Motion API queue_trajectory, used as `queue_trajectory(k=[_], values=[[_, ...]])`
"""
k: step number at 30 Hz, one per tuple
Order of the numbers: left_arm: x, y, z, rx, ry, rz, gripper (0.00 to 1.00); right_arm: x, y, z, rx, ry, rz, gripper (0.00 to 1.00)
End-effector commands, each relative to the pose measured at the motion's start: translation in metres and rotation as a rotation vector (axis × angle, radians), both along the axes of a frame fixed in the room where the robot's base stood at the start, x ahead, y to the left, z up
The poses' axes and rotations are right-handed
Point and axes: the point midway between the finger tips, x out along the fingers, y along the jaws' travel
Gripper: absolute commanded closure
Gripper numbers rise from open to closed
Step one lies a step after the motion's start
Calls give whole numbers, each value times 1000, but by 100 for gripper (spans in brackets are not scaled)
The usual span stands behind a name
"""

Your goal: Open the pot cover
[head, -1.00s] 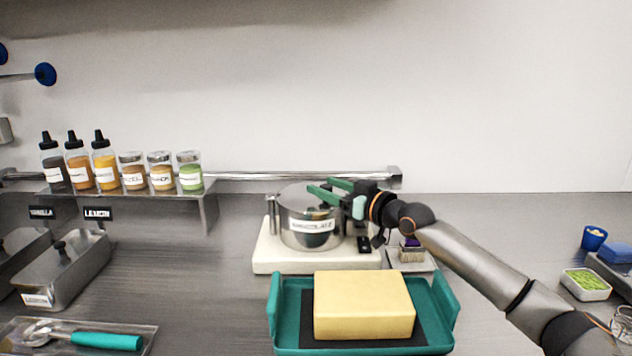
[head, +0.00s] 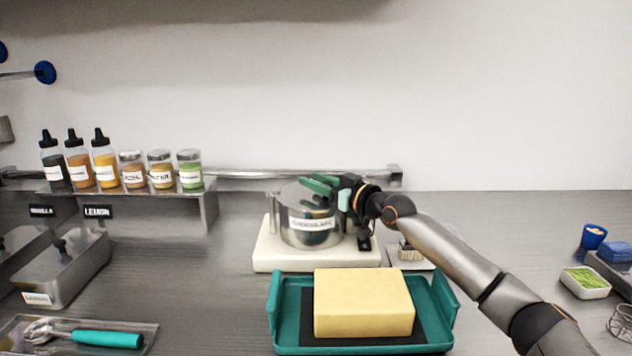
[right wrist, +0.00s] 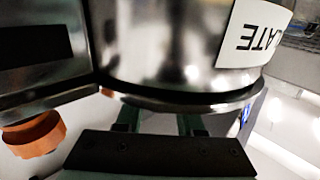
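The pot (head: 292,238) is a round steel pot with a chocolate label, standing on a white scale-like base (head: 290,262) at the back middle of the counter. Its steel cover (head: 291,192) is on top. My right gripper (head: 312,183) has green fingers and reaches over the cover from the right. Its fingers look apart, and I see nothing clearly held between them. In the right wrist view the pot wall (right wrist: 165,45) fills the top and hides the fingertips of the right gripper. The cover's handle is not clear. My left gripper is not in view.
A teal tray (head: 290,347) with a yellow block (head: 363,303) stands in front of the pot. Bottles and jars (head: 105,160) stand on a shelf at left. Steel bins (head: 75,275) and a teal-handled scoop (head: 105,340) are lower left.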

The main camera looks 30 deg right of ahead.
Motion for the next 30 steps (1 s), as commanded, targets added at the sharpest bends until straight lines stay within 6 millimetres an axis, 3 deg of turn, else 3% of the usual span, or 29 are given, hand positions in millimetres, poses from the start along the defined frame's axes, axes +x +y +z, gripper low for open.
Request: queue_trajectory(k=[1,9,30], values=[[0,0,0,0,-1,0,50,0,0,0,0,0,0,72],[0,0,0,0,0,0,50,0,0,0,0,0,0,100],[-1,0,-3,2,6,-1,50,0,0,0,0,0,0,100]])
